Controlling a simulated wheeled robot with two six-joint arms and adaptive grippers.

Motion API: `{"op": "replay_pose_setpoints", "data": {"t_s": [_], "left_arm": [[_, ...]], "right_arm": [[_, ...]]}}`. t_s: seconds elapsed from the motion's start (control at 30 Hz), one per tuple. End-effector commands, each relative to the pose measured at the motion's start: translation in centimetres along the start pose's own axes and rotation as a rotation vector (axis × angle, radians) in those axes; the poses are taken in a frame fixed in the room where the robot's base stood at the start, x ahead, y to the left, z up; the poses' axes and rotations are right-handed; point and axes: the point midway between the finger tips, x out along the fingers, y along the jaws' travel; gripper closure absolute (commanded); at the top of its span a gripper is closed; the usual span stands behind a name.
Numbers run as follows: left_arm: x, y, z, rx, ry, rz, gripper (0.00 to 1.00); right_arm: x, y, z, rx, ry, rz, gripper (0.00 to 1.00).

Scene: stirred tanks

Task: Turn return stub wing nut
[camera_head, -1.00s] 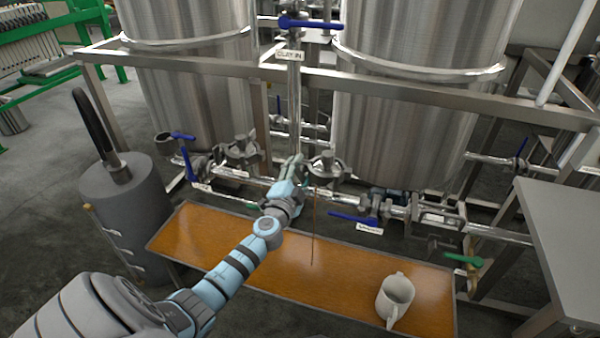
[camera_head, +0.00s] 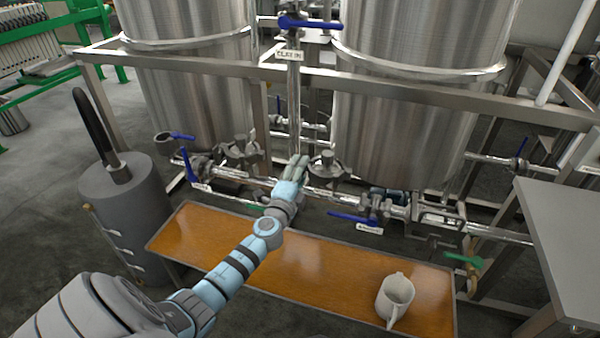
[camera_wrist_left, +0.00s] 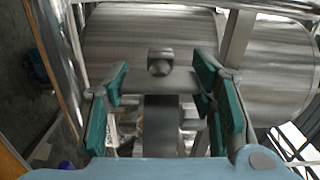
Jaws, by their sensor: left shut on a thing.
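My left gripper (camera_head: 299,170) is at the pipework between the two steel tanks, just left of a clamp (camera_head: 326,166) on the pipe. In the left wrist view its teal-padded fingers (camera_wrist_left: 165,95) stand on both sides of a grey wing nut (camera_wrist_left: 145,82), with a bolt end (camera_wrist_left: 160,62) above its bar. The gripper is shut on this wing nut. In the head view the gripper hides the wing nut and the stub behind it. My right gripper is not in view.
A blue valve handle (camera_head: 352,218) is right of my gripper. A grey cylinder (camera_head: 130,205) stands left. A grey table (camera_head: 565,230) is at right.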

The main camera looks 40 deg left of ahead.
Motion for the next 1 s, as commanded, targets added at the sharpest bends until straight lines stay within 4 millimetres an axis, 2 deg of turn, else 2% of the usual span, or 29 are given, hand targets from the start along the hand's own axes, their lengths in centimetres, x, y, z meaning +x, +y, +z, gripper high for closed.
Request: {"op": "replay_pose_setpoints", "data": {"t_s": [0.6,0.63,0.73,1.0], "left_arm": [[-0.02,0.11,-0.02,0.061,0.0,0.002,0.77],[-0.02,0.11,-0.02,0.06,0.0,0.002,0.46],[-0.02,0.09,-0.02,0.06,0.0,0.001,0.3],[-0.01,0.05,-0.01,0.06,0.0,0.001,0.28]], "right_arm": [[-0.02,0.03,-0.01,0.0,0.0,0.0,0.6],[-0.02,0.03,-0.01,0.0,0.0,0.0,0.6],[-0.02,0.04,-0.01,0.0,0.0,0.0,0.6],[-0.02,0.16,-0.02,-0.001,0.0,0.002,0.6]]}}
